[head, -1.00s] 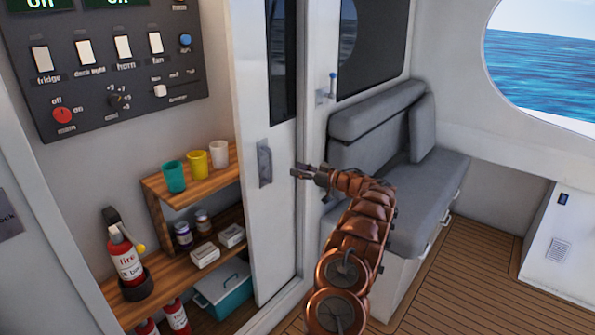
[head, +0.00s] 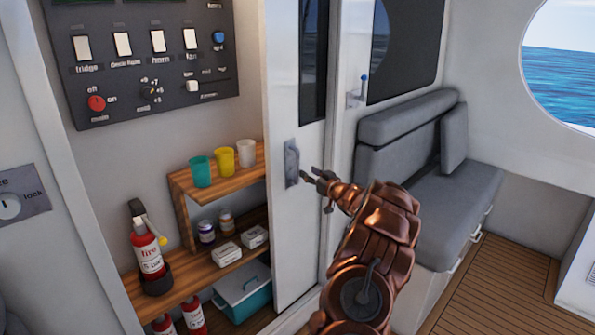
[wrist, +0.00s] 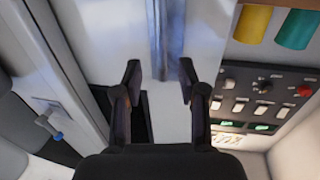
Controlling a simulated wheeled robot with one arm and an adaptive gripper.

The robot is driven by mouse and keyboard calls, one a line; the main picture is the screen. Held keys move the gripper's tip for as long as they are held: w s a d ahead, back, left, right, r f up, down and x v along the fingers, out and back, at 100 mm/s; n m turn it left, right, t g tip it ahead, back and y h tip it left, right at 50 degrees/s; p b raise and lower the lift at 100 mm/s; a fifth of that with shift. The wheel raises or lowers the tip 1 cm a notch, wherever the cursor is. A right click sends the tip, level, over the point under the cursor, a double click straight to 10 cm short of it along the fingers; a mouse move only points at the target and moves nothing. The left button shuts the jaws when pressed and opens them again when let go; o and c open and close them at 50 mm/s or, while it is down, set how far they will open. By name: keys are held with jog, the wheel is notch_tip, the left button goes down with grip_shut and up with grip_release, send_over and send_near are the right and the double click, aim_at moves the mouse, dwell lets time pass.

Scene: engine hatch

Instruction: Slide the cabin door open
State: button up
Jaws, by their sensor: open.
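The cabin door (head: 298,232) is a white sliding panel with a dark window in its upper part. It stands partly across the opening, with shelves showing to its left. Its grey upright handle (head: 291,163) sits near the door's left edge. My gripper (head: 307,175) is open and empty just right of the handle, apart from it as far as I can tell. In the wrist view my gripper's two fingers (wrist: 160,85) are spread, and the grey handle (wrist: 160,35) runs upright between and beyond them.
Shelves (head: 190,183) left of the door hold cups and small boxes. A fire extinguisher (head: 149,250) and a switch panel (head: 145,65) are further left. A blue-handled latch (head: 358,92) and a grey bench (head: 440,190) lie to the right. Wooden floor (head: 500,280) is clear.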

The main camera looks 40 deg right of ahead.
jog(key=p, duration=0.2)
send_over(298, 180)
jog(key=shift+w+d, duration=0.25)
jog(key=shift+w, duration=0.1)
dwell(0.4)
grip_shut()
dwell(0.6)
